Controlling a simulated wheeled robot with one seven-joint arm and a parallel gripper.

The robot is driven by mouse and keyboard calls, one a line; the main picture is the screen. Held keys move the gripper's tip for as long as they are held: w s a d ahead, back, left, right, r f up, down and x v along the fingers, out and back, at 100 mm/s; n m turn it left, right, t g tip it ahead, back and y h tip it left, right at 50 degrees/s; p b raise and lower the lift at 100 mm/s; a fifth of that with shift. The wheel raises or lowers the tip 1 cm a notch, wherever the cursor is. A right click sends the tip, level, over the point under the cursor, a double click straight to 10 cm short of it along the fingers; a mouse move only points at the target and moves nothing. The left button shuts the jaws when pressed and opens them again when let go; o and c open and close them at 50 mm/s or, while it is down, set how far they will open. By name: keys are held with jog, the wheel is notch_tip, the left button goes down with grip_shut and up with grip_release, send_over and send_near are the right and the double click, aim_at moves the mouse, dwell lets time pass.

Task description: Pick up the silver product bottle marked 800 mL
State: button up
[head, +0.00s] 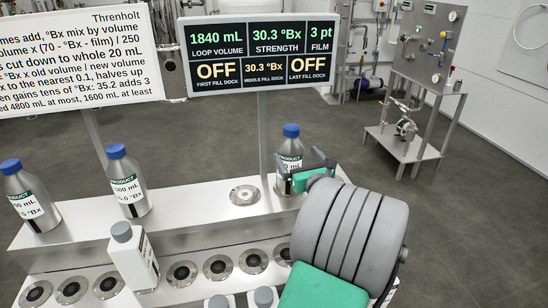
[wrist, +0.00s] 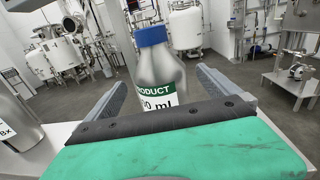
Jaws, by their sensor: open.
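A silver product bottle (head: 290,147) with a blue cap stands upright at the back right of the steel bench; it also shows in the wrist view (wrist: 160,68). Its green-banded label is partly hidden by my gripper, and only the end of the volume, "0 mL", reads. My gripper (head: 303,164) is open, with one finger on each side of this bottle. I cannot tell whether the fingers touch it. Two more silver blue-capped product bottles stand to the left, one in the middle (head: 128,182) and one at far left (head: 29,196).
An empty round dock (head: 244,195) lies left of the gripped-around bottle. A white grey-capped bottle (head: 134,258) stands at the front row of round holes (head: 217,267). The display panel (head: 262,55) stands on a post close behind. A pump cart (head: 405,130) is at back right.

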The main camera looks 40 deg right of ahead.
jog(key=shift+w+d, duration=0.35)
jog(key=shift+w, duration=0.15)
jog(key=p+x, duration=0.1)
jog(key=x, duration=0.2)
jog(key=p+x, duration=0.1)
jog(key=x, duration=0.2)
jog(key=shift+w, duration=0.5)
jog(key=shift+w+d+f, duration=0.1)
jog(key=shift+w, duration=0.15)
jog(key=shift+c, duration=0.4)
jog(key=c, duration=1.8)
jog(key=shift+d, duration=0.1)
jog(key=shift+c, duration=0.6)
jog(key=shift+r, duration=0.25)
